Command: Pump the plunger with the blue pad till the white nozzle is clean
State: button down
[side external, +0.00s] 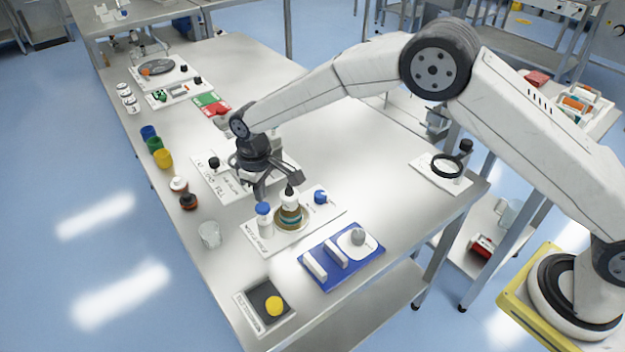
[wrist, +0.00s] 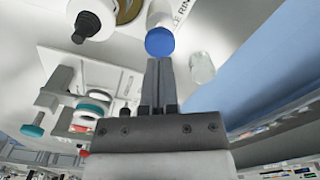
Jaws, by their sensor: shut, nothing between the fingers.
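A white board (side external: 254,238) holds a white cylinder with a blue top (side external: 264,212), likely the plunger with its blue pad. In the wrist view the blue pad (wrist: 160,42) lies just past my fingertips; I cannot tell whether they touch. Beside it a white bottle with a dark top (side external: 289,199) stands on a round tan base; it also shows in the wrist view (wrist: 97,22). A blue knob (side external: 320,197) sits at the board's right. Which part is the white nozzle, and whether it is clean, I cannot tell. My gripper (wrist: 158,62) is shut and empty, pointing down above the board's left part.
A clear beaker (side external: 210,236) stands left of the board. A blue board with white blocks (side external: 342,257) and a grey tray with a yellow disc (side external: 275,306) are in front. Another white board (side external: 207,177) lies behind my gripper. The table's right middle is clear.

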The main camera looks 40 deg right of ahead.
aim_at(265, 205)
notch_tip(265, 205, up, 6)
dwell(0.8)
jog(key=s+d+r+m+t, duration=0.1)
jog(key=s+d+r+m, duration=0.1)
jog(key=s+d, duration=0.35)
jog(key=s+d+r+m, duration=0.1)
jog(key=s+d, duration=0.2)
jog(key=d, duration=0.5)
jog(key=s+d+m, duration=0.1)
jog(key=s+d, duration=0.3)
jog(key=s, duration=0.4)
jog(key=s+d+m+t, duration=0.1)
jog(key=s+d, duration=0.3)
jog(key=s, duration=0.4)
jog(key=shift+s+d+f+m+t, duration=0.2)
jog(key=shift+d+f+m+t, duration=0.1)
jog(key=shift+d+f+m, duration=0.15)
jog(key=shift+w+a+r, duration=0.1)
jog(key=shift+w+a, duration=0.05)
jog(key=shift+w, duration=0.05)
